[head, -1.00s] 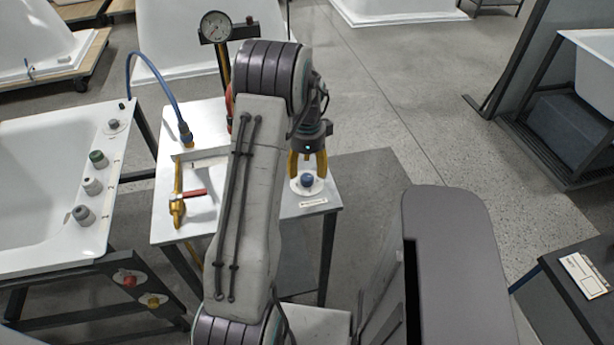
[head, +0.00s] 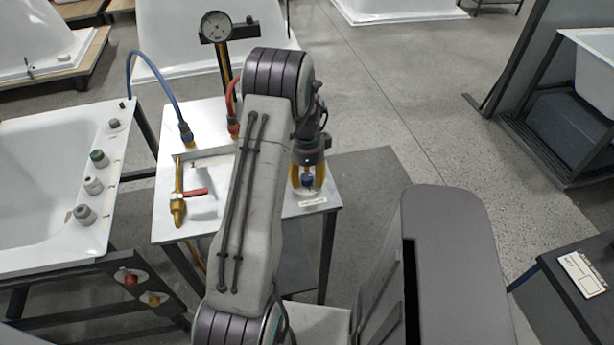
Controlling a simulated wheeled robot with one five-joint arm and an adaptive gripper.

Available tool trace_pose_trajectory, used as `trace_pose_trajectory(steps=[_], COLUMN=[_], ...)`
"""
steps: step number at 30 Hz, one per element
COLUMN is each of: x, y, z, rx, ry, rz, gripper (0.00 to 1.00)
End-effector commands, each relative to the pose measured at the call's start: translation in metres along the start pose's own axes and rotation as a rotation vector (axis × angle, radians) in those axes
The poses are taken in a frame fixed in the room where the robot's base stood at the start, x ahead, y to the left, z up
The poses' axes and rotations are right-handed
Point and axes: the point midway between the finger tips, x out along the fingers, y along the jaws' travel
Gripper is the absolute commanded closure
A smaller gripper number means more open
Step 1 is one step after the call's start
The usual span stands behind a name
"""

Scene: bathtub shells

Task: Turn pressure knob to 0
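I cannot tell whether the fingers touch the knob.
A yellow valve with a red handle (head: 194,193) and blue and red hoses (head: 150,70) are on the bench, left of my arm. A white tub (head: 40,180) with several knobs stands at the left. Open floor (head: 440,130) lies to the right.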

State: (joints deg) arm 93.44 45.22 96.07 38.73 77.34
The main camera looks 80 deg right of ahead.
Motion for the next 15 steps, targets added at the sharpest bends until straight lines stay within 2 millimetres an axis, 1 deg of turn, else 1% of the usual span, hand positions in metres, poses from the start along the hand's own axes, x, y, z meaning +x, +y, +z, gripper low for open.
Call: trace_pose_trajectory(steps=[1, 12, 15], x=[-0.0002, -0.0002, -0.0001], y=[-0.0001, -0.0002, -0.0002], z=[0.0, 0.0, 0.0], rx=[0.0, 0.0, 0.0], ry=[0.0, 0.0, 0.0], rz=[0.0, -0.001, -0.001], gripper=[0.59, 0.93, 1.0])
